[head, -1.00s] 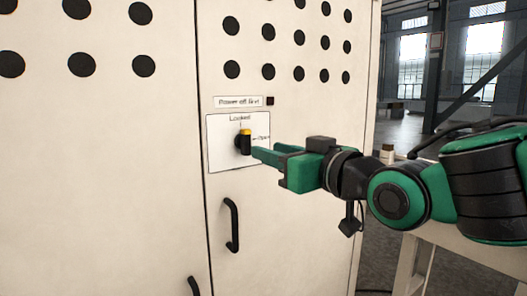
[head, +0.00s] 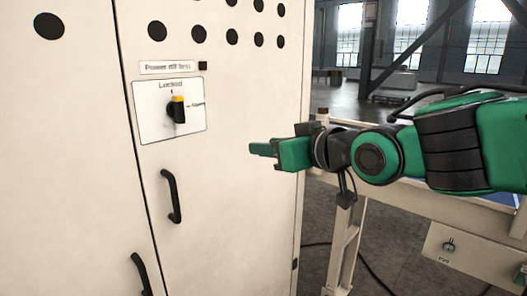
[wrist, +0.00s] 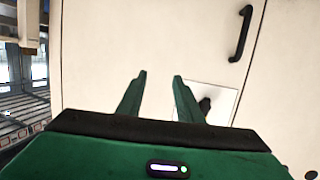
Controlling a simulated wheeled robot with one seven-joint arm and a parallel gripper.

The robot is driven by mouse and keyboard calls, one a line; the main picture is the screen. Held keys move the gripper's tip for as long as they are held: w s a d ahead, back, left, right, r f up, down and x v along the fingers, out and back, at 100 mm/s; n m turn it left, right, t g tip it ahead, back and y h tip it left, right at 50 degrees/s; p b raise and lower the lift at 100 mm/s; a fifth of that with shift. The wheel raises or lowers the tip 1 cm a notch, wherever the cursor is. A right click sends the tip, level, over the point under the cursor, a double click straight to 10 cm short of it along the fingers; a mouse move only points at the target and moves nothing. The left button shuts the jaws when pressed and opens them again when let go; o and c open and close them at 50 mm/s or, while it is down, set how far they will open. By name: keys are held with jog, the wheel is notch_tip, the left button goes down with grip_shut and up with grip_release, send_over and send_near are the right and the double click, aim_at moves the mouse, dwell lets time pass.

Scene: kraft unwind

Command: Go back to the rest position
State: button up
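My gripper (head: 254,149) is out in front of the cabinet (head: 230,225), to the right of the rotary switch (head: 176,112) and a little lower, apart from it. In the wrist view my gripper (wrist: 159,75) shows its two green fingers spread with nothing between them. The switch is a black knob with a yellow end, upright below the word "Locked" on a white plate (head: 152,128). The knob also shows in the wrist view (wrist: 205,104), just right of the fingers and partly hidden.
Black handles (head: 171,196) stick out from the cabinet doors below the plate. A cream table (head: 420,205) with a leg frame stands at the right, under my arm. Dark cables lie on the floor (head: 318,225) between cabinet and table.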

jog(key=s+d+f+m+g+h, duration=0.1)
jog(key=d+f+m+h, duration=0.3)
jog(key=d, duration=0.6)
jog(key=s+d+f+m+g+h, duration=0.1)
jog(key=d+f+g+h, duration=0.1)
jog(key=d+f, duration=0.6)
jog(key=s+d+f+m+g+h, duration=0.1)
jog(key=d+f+m+h, duration=0.2)
jog(key=d, duration=0.8)
jog(key=s+d+f+m+g, duration=0.2)
jog(key=s+d+f, duration=0.1)
jog(key=s, duration=0.4)
jog(key=s+d+f+m+g, duration=0.2)
jog(key=s+d+f+g, duration=0.1)
jog(key=s, duration=0.5)
jog(key=s+d+f+m+g, duration=0.2)
jog(key=s+d+f+g, duration=0.1)
jog(key=s+d, duration=0.3)
jog(key=shift+s+d+f, duration=0.35)
jog(key=shift+s+f, duration=0.4)
jog(key=shift+s, duration=0.3)
jog(key=shift+w+f, duration=0.25)
jog(key=shift+w, duration=0.4)
